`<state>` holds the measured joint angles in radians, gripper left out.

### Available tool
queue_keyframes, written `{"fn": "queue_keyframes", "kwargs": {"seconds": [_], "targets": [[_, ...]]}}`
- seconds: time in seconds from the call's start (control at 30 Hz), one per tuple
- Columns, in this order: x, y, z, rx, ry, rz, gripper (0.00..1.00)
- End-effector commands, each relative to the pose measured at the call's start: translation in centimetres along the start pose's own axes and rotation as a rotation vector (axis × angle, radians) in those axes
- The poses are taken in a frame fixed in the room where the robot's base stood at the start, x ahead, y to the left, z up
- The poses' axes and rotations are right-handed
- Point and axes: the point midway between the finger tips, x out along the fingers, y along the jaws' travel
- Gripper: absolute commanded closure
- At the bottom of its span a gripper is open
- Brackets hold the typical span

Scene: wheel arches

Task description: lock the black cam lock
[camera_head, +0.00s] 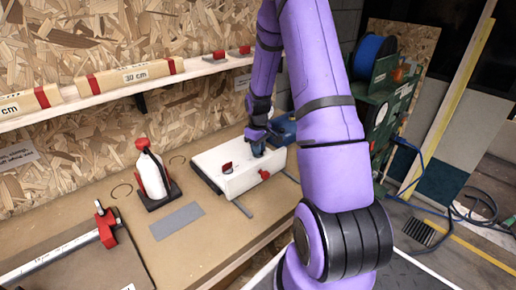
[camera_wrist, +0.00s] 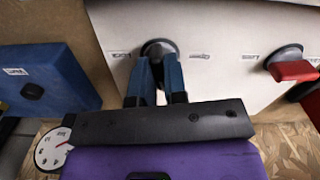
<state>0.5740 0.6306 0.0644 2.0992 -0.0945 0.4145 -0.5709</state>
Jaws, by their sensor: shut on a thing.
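The black cam lock (camera_wrist: 158,47) shows in the wrist view as a round dark grey disc on the face of a white box. My gripper (camera_wrist: 160,63) is at it, with its two blue fingers shut on its handle. The fingers hide most of the handle, so I cannot tell its exact angle. In the head view my gripper (camera_head: 257,147) reaches down onto the top of the white box (camera_head: 238,180) near its right end. The cam lock is hidden there. Small printed labels sit on either side of the disc.
A second cam lock with a red handle (camera_wrist: 293,70) is on the same face, also seen in the head view (camera_head: 226,167). A red knob (camera_head: 264,174) is on the box's front. A blue block (camera_wrist: 45,80) lies close by.

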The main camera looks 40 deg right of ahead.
Motion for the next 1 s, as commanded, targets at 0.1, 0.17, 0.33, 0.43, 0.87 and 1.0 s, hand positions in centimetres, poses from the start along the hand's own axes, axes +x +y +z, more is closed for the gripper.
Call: {"fn": "queue_keyframes", "kwargs": {"seconds": [0.1,0.17,0.33,0.43,0.87,1.0], "targets": [[-0.02,0.01,-0.03,0.108,0.000,0.002,1.00],[-0.02,-0.01,-0.04,0.166,0.001,0.001,1.00],[-0.02,-0.02,-0.04,0.326,0.001,0.001,1.00],[-0.02,0.00,-0.03,0.422,0.000,0.001,1.00],[-0.02,-0.01,-0.03,0.830,0.000,0.001,1.00],[-0.02,-0.02,-0.04,0.962,0.000,0.001,1.00]]}}
